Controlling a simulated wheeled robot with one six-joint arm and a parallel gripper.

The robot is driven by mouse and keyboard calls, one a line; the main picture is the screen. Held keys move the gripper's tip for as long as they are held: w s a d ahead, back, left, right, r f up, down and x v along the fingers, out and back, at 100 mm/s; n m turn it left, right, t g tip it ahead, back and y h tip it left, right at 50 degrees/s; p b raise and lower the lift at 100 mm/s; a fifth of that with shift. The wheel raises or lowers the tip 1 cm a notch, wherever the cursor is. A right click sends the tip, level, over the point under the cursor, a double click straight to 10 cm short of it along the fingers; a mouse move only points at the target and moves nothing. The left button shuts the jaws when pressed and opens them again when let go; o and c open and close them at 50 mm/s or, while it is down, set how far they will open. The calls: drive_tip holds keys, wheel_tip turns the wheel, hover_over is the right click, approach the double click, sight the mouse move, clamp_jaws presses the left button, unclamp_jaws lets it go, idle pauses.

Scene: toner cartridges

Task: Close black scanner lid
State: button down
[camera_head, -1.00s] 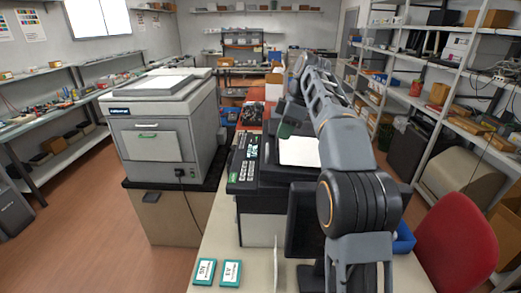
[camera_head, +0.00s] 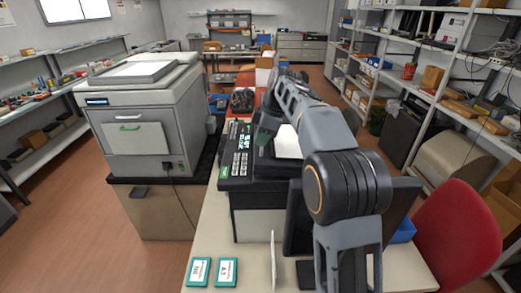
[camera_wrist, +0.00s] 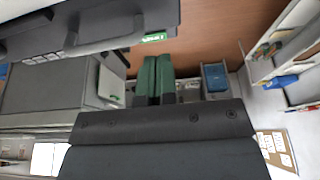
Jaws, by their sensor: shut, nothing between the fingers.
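The black scanner (camera_head: 240,202) stands on the pale table in the head view, with a keypad panel (camera_head: 236,165) on its left. A white flat area (camera_head: 287,143) shows on its top, partly behind my arm. The lid's outline is mostly hidden by my arm, so I cannot tell its angle. My gripper (camera_head: 263,143) is over the scanner's top, left of the white area. In the wrist view its two green fingers (camera_wrist: 156,72) are together and empty. The scanner's dark edge (camera_wrist: 100,38) with a green label shows at upper left there. I cannot tell whether the fingers touch the scanner.
Two teal-edged cartridge boxes (camera_head: 198,271) (camera_head: 226,272) lie at the table's front left. A grey printer (camera_head: 150,120) stands on a cabinet to the left. A red chair (camera_head: 460,225) is at right. Shelves line both walls. Floor is open at left.

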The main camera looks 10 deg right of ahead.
sight(256, 159)
drive_tip(key=shift+a+f, duration=0.15)
drive_tip(key=shift+f, duration=1.75)
